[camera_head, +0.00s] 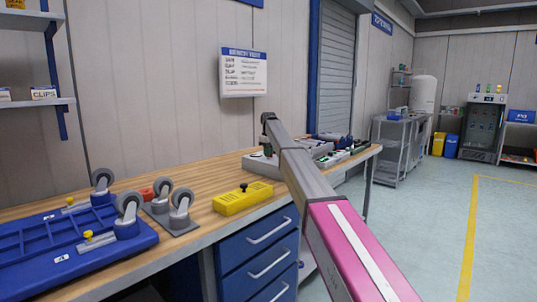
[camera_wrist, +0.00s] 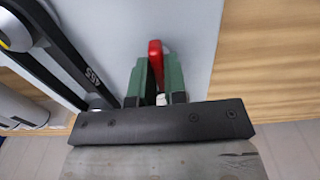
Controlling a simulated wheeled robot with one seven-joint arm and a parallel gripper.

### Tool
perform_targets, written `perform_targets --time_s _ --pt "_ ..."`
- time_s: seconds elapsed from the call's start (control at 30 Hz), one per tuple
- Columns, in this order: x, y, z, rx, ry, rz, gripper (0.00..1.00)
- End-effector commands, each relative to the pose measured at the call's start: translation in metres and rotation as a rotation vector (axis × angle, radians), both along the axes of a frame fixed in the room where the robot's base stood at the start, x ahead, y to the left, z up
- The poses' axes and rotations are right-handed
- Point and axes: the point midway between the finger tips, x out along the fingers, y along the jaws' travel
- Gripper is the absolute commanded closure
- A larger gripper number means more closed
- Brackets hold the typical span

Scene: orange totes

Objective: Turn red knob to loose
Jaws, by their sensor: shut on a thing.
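The red knob (camera_wrist: 155,57) shows in the wrist view as a narrow red lever standing out from a light grey surface (camera_wrist: 200,45). My gripper (camera_wrist: 156,78) has its two green fingers on either side of the knob, shut on it. The lower part of the knob is hidden between the fingers. In the head view my gripper (camera_head: 267,149) points down over a grey unit (camera_head: 257,163) on the workbench. The knob cannot be made out there. No loose mark is readable in either view.
A black bar with white lettering (camera_wrist: 68,60) lies close left of my fingers. The wooden workbench (camera_head: 205,190) also holds a yellow box (camera_head: 242,199), several casters (camera_head: 130,205) and a blue platform (camera_head: 60,240). More grey equipment (camera_head: 335,155) stands right of my gripper.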

Motion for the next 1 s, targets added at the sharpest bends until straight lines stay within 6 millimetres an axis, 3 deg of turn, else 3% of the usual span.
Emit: perform_targets --time_s 0.33,0.4,0.43,0.8,1.0 --pt "0.001 0.0 0.001 0.001 -0.002 0.008 1.0" --pt "0.001 0.0 0.001 0.001 -0.002 0.008 0.71" --pt "0.001 0.0 0.001 0.0 -0.001 0.008 0.62" --pt "0.0 0.0 0.002 0.0 -0.001 0.005 0.62" --pt "0.001 0.0 0.02 0.001 -0.002 0.005 0.62"
